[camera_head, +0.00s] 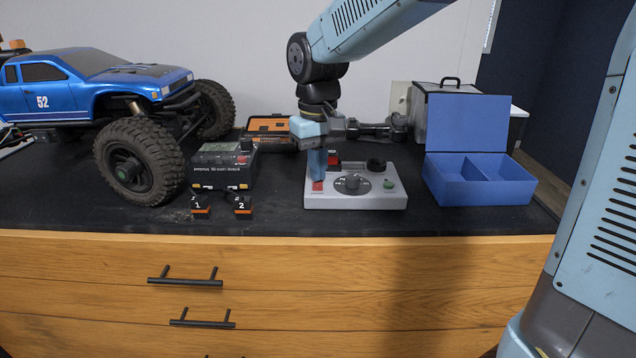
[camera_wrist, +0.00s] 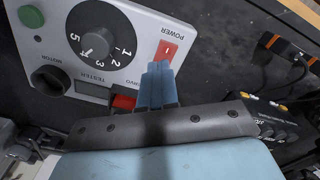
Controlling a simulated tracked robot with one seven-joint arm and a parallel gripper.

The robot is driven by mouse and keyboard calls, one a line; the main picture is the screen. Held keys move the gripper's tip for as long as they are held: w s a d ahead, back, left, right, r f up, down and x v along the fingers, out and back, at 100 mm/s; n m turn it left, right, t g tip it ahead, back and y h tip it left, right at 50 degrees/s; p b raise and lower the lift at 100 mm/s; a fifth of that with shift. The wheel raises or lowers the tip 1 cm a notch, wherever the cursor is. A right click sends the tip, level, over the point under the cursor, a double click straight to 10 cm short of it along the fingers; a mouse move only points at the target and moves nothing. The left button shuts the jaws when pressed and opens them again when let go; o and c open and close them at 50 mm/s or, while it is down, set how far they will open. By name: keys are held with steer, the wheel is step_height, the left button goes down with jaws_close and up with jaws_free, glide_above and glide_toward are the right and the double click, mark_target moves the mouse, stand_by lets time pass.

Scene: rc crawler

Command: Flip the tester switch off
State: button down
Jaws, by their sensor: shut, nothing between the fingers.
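The grey tester (camera_head: 393,199) lies on the black mat near the table's front edge. It also shows in the wrist view (camera_wrist: 155,28), with a numbered dial (camera_wrist: 96,43) and a green button (camera_wrist: 31,16). Its red rocker switch (camera_wrist: 167,50) is marked POWER and shows a white bar; it also shows in the head view (camera_head: 318,187). My gripper (camera_head: 317,178) is shut and empty, pointing down over the switch. In the wrist view its blue fingertips (camera_wrist: 158,70) are right beside the switch's lower edge. I cannot tell whether they touch it.
A blue open box (camera_head: 480,190) stands to the right of the tester. A dark charger (camera_head: 222,172), batteries labelled 1 (camera_head: 200,206) and 2 (camera_head: 243,206), and a blue truck (camera_head: 90,95) are to the left. An orange-lined case (camera_head: 270,124) is behind.

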steer(key=shift+r, duration=3.5)
steer(key=s+d+m+t, duration=0.2)
steer(key=s+d, duration=0.3)
steer(key=d, duration=0.3)
steer(key=s+d+f+m+t, duration=0.1)
steer(key=s+d+m, duration=0.1)
steer(key=s+d, duration=0.3)
steer(key=s+d+m+t, duration=0.2)
steer(key=s+d, duration=0.2)
steer(key=d, duration=0.7)
steer(key=shift+s+d+f+t, duration=0.15)
steer(key=shift+s+f+t, duration=0.15)
steer(key=shift+s, duration=0.1)
